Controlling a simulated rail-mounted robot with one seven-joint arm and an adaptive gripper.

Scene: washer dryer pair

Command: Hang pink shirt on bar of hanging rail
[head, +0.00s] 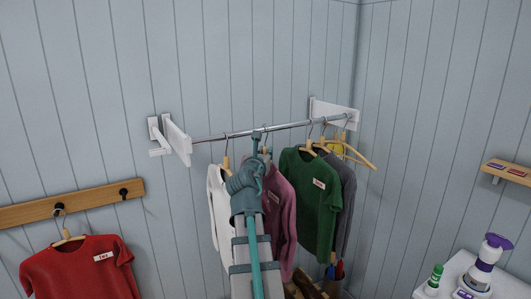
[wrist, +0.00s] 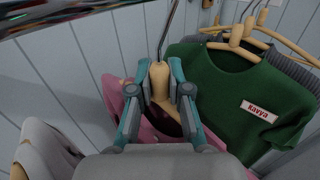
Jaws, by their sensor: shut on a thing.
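The pink shirt (head: 281,205) hangs on a wooden hanger (wrist: 160,85), partly behind my arm in the head view. My gripper (wrist: 159,76) is shut on the hanger's neck, just below its metal hook (wrist: 165,32). The pink shirt also shows below the fingers in the wrist view (wrist: 118,98). In the head view my gripper (head: 259,148) is just under the bar (head: 228,134) of the hanging rail, and the hook overlaps the bar. The hook's top is cut off in the wrist view, so I cannot tell whether it rests on the bar.
A white shirt (head: 222,208) hangs left of the pink one. A green shirt (head: 311,190) and a grey shirt (head: 347,190) hang close on the right, near an empty hanger (head: 355,154). A red shirt (head: 82,270) hangs on a wall peg board (head: 90,202). The bar's left end is clear.

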